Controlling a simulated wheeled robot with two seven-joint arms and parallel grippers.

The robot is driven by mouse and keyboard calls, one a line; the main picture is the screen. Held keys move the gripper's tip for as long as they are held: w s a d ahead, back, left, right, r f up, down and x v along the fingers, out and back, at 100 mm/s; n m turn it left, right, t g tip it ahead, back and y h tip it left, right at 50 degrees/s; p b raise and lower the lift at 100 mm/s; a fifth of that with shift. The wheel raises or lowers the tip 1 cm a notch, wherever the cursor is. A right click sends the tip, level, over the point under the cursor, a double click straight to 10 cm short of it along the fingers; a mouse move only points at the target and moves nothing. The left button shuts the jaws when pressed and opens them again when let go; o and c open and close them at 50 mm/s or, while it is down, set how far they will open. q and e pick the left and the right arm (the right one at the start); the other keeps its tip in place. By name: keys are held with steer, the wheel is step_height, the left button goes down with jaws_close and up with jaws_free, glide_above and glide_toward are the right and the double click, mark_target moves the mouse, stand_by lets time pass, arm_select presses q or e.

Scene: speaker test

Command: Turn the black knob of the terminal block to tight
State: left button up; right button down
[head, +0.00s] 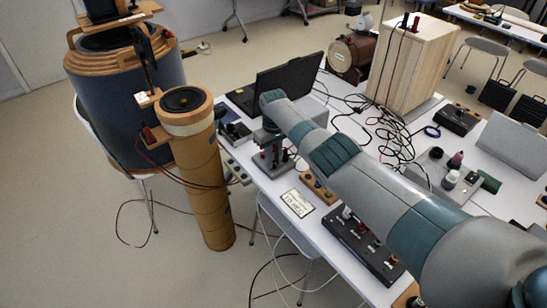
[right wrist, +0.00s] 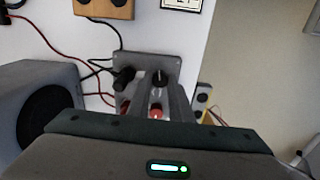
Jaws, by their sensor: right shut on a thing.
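The terminal block (right wrist: 120,62) is a grey plate at the top middle of the right wrist view, with black plugs and cables on its left. Its black knob (right wrist: 160,76) sits between the fingers of my right gripper (right wrist: 160,84), which is shut on it. A red knob (right wrist: 156,112) shows nearer, also between the fingers. In the head view my right gripper (head: 272,160) points down over the table's left edge, and the block beneath is mostly hidden by it. Whether the knob is tight cannot be seen. My left gripper is not in view.
A tan tube (head: 200,165) stands left of the white table. Behind my wrist is an open black laptop (head: 285,82). A label card (head: 298,203), a wooden block (head: 318,186) and a black control box (head: 362,240) lie nearby. Loose cables (head: 385,130) cover the table's middle.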

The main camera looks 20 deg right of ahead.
steer(key=m+p, duration=0.1)
steer(key=m, duration=0.3)
steer(key=shift+w+r+m, duration=0.1)
steer(key=shift+r+m, duration=0.05)
steer(key=shift+m, duration=0.15)
steer(key=m, duration=0.5)
steer(key=shift+m+p, duration=0.3)
steer(key=m, duration=0.5)
steer(key=shift+d, duration=0.1)
steer(key=m, duration=1)
steer(key=shift+p, duration=0.3)
steer(key=m, duration=0.9)
steer(key=shift+m+b, duration=0.65)
steer(key=shift+m, duration=1.55)
